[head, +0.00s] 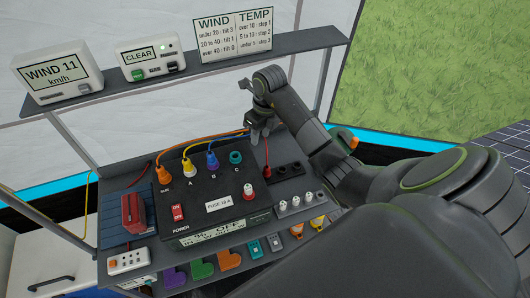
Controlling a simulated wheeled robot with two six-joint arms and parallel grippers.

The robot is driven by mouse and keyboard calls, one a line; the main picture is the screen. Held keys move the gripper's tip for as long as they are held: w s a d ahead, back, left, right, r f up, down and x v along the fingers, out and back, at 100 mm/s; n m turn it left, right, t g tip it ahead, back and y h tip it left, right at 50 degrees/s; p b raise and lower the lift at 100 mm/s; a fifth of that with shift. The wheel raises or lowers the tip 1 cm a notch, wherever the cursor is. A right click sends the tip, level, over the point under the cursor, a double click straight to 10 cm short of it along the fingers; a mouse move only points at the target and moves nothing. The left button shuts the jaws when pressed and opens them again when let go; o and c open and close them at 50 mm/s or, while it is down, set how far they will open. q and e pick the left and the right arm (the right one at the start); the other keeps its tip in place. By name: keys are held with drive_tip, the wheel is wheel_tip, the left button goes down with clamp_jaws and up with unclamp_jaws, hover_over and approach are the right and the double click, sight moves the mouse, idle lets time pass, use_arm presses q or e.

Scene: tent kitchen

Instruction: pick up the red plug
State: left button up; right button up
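A small red plug (267,173) stands upright at the left end of a black holder on the shelf, right of the black power box. A thin dark red line rises from it toward my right gripper. My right gripper (260,134) hangs above and slightly behind the plug, fingers pointing down, apart from the plug's body. The fingers are small and dark here, and their opening is unclear. My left gripper is out of view.
White-topped pegs (295,202) stand to the right. Display boxes and a sign (233,36) occupy the upper shelf.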

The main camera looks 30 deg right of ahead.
drive_tip(key=d+g+h, duration=0.1)
drive_tip(key=d, duration=0.1)
drive_tip(key=b, duration=1.3)
hover_over(267, 171)
drive_tip(key=w, duration=0.1)
drive_tip(key=f, duration=1.1)
drive_tip(key=shift+d+f, duration=0.35)
drive_tip(key=shift+f, duration=0.05)
wheel_tip(267, 171, down, 5)
drive_tip(key=b, duration=0.3)
drive_tip(key=shift+b, duration=0.35)
drive_tip(key=shift+r, duration=0.1)
clamp_jaws()
drive_tip(key=shift+r, duration=0.1)
